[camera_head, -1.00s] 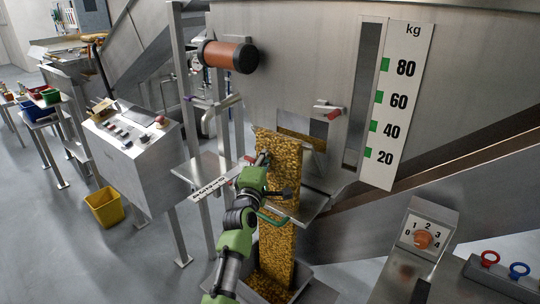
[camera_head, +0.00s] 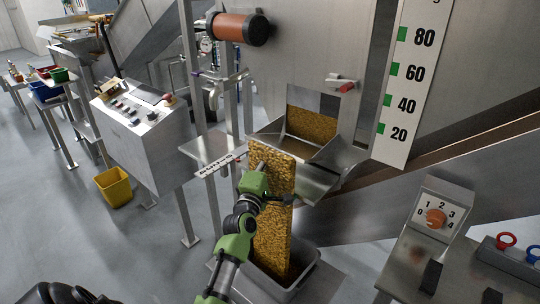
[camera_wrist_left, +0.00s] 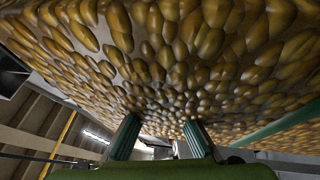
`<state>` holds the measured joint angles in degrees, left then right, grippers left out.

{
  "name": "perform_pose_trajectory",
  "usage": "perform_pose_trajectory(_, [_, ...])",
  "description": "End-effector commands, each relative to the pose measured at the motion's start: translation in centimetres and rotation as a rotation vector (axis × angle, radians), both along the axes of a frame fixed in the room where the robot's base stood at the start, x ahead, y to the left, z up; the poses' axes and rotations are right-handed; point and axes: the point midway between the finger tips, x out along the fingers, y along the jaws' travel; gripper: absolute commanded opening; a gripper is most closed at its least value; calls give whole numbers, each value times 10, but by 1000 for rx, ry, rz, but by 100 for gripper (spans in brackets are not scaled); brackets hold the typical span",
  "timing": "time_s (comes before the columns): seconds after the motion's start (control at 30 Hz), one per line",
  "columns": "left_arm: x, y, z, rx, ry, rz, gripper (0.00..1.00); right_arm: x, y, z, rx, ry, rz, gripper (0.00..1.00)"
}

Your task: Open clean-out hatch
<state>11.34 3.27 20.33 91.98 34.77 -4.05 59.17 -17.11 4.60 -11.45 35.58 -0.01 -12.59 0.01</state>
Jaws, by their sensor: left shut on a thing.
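The clean-out hatch (camera_head: 337,165) is a steel flap with side walls, tilted outward below an opening (camera_head: 312,125) filled with yellow-brown chips. A thick stream of chips (camera_head: 272,215) hangs from its front lip down into a grey bin (camera_head: 310,275). My left gripper (camera_head: 260,172) is at the front of the hatch, against the upper stream. In the left wrist view chips fill the upper picture, above my fingers (camera_wrist_left: 160,140). A green bar (camera_wrist_left: 262,134), apparently the hatch handle, runs right from the fingers. The exact grip is hidden. My right gripper is not seen.
A labelled steel shelf (camera_head: 215,155) lies left of the hatch. A control box (camera_head: 145,125) and yellow bucket (camera_head: 115,187) stand farther left. A dial box (camera_head: 436,215) and a console with red and blue rings stand at right.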

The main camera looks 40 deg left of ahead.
Motion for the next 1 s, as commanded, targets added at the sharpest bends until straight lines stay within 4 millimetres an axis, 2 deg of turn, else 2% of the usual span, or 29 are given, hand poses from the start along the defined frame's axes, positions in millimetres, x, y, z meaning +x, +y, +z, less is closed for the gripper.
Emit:
perform_pose_trajectory(0.4, [-1, 1, 1, 2, -3, 2, 0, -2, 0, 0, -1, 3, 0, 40])
perform_pose_trajectory(0.43, [-1, 1, 1, 2, -3, 2, 13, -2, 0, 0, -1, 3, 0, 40])
perform_pose_trajectory(0.47, [-1, 1, 1, 2, -3, 2, 17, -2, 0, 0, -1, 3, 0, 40])
perform_pose_trajectory(0.83, [-2, 0, 1, 1, -5, 2, 17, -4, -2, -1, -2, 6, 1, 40])
perform_pose_trajectory(1.0, [-19, -5, -3, 1, -4, 2, 17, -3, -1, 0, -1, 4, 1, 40])
